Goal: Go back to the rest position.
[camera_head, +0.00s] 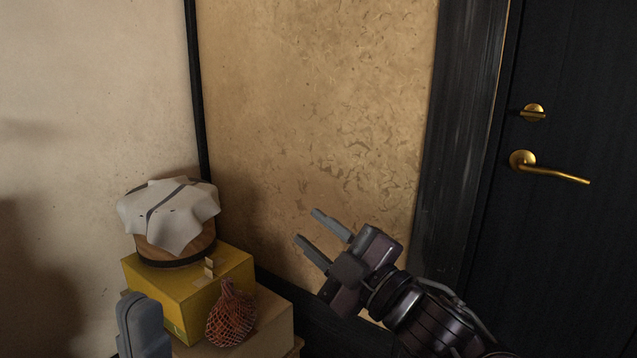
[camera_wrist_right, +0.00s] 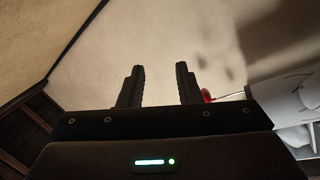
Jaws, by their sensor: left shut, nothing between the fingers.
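My right gripper (camera_head: 309,227) is raised in front of the tan wall in the head view, its two grey fingers apart with nothing between them. My left gripper (camera_head: 142,310) shows at the bottom left of the head view. Only its grey fingers are in the picture, pressed together, in front of the yellow box (camera_head: 188,288). The rest of the left arm is out of view.
A round wooden container (camera_head: 180,252) draped with a white cloth (camera_head: 172,212) stands on the yellow box. A black door with a brass handle (camera_head: 548,170) is at right. The upper middle is clear.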

